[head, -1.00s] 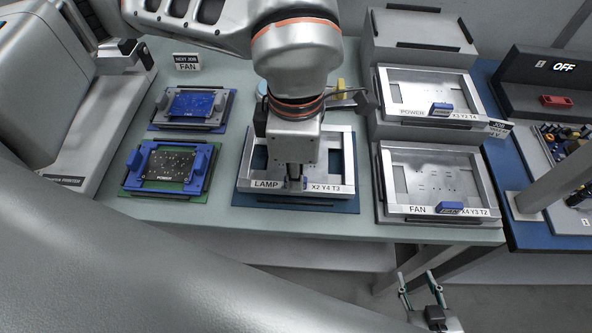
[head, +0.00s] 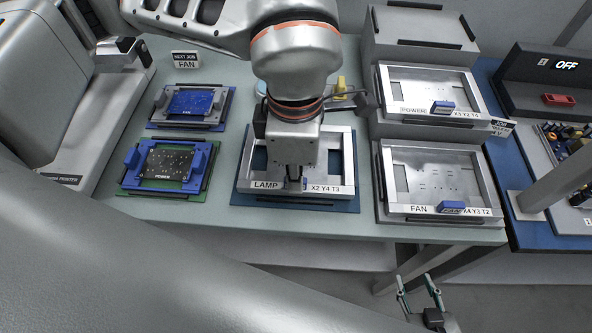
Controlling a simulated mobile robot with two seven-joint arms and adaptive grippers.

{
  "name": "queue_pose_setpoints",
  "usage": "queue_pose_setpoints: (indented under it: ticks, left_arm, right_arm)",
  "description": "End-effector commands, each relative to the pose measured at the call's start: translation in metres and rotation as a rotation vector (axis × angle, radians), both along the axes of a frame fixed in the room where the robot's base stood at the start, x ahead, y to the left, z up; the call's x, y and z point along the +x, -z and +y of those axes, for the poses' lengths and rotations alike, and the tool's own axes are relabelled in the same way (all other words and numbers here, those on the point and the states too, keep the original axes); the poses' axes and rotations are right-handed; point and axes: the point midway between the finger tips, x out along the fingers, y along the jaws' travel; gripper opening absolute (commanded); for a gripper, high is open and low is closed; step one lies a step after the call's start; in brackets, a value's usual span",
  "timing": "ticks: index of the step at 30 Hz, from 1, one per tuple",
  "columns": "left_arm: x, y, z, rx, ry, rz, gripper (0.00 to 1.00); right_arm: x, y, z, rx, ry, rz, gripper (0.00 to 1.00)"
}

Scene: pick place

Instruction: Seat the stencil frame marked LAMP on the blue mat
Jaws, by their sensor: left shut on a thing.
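The silver stencil frame marked LAMP (head: 243,172) lies flat over the blue mat (head: 357,202). Mat shows along its front and right sides. I cannot tell from above whether the frame touches the mat all round. My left gripper (head: 296,182) points down at the frame's front bar and is shut on its small blue grip, which is mostly hidden by the fingers. The arm covers the back and middle of the frame. My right gripper (head: 415,280) is open and empty, low at the right, in front of the table.
Frames marked POWER (head: 468,90) and FAN (head: 478,175) sit on grey stands right of the mat. Two board fixtures (head: 187,103) (head: 170,165) are at the left, beside a printer (head: 50,150). A NEXT JOB FAN sign (head: 186,61) stands behind them. Bare table shows left of the mat.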

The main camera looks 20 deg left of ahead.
Motion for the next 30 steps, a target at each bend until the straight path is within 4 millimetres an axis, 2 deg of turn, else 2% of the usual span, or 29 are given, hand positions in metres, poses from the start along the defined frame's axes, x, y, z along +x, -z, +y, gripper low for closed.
queue_pose_setpoints:
  ticks: [30]
  left_arm:
    - [0.0000, 0.0075, -0.0002, -0.001, 0.001, -0.001, 0.00]
  right_arm:
    - [-0.0035, 0.0074, -0.0002, -0.001, 0.000, 0.010, 0.40]
